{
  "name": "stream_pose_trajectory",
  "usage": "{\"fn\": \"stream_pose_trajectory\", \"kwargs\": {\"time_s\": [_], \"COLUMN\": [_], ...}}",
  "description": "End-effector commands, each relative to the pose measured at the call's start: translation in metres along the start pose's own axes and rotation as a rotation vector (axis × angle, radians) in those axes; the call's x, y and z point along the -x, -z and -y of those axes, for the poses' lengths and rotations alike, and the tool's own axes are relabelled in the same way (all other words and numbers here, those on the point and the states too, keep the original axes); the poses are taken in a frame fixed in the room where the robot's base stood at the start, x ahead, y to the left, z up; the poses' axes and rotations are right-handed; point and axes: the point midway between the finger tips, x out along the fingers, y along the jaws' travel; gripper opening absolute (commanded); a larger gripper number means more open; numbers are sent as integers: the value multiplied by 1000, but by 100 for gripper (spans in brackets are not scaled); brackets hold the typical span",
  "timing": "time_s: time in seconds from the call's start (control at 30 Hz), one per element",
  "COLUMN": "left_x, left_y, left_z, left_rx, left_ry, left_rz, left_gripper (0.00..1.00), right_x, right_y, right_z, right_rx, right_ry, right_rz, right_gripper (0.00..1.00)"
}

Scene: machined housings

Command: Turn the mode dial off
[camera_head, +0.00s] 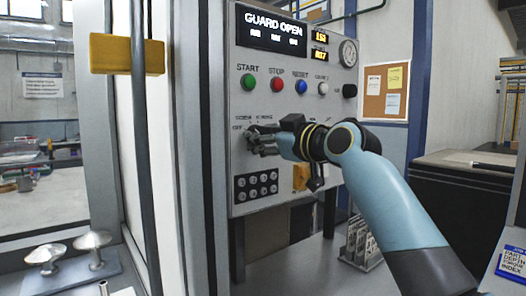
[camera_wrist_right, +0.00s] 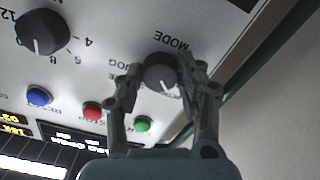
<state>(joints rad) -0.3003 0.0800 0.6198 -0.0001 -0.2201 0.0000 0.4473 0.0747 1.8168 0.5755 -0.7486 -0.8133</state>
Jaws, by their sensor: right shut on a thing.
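The mode dial (camera_wrist_right: 160,72) is a round black knob with a white pointer line on a light grey control panel (camera_head: 290,60). In the right wrist view, which shows the panel upside down, "MODE" and "JOG" are printed beside it. The pointer line sits on the dial's lower edge in that view, tilted slightly right; the label there is partly hidden. My right gripper (camera_wrist_right: 166,88) is shut on the dial, one finger on each side. In the head view my right gripper (camera_head: 255,141) reaches the panel from the right and covers most of the dial. My left gripper is not in view.
Green (camera_head: 248,83), red (camera_head: 277,85) and blue (camera_head: 301,87) buttons sit above the dial. A larger numbered knob (camera_wrist_right: 40,32) is beside it. A display (camera_head: 272,28) reads "GUARD OPEN". A yellow-handled door edge (camera_head: 124,54) stands left of the panel.

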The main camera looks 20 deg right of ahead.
Motion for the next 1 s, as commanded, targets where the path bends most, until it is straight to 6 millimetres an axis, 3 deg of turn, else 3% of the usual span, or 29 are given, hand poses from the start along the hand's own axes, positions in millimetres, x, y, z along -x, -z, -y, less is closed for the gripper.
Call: {"fn": "stream_pose_trajectory", "kwargs": {"time_s": [0.1, 0.4, 1.0], "left_x": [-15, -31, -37], "left_y": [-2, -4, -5], "left_z": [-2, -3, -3], "left_rx": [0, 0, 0], "left_ry": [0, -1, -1], "left_rz": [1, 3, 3], "left_gripper": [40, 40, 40], "right_x": [0, 0, 0], "right_y": [-4, -2, 0], "right_z": [1, 0, -1], "right_rx": [94, 275, 360], "right_ry": [-1, 1, 1], "right_rz": [0, 1, 2], "right_gripper": [4, 4, 4]}}
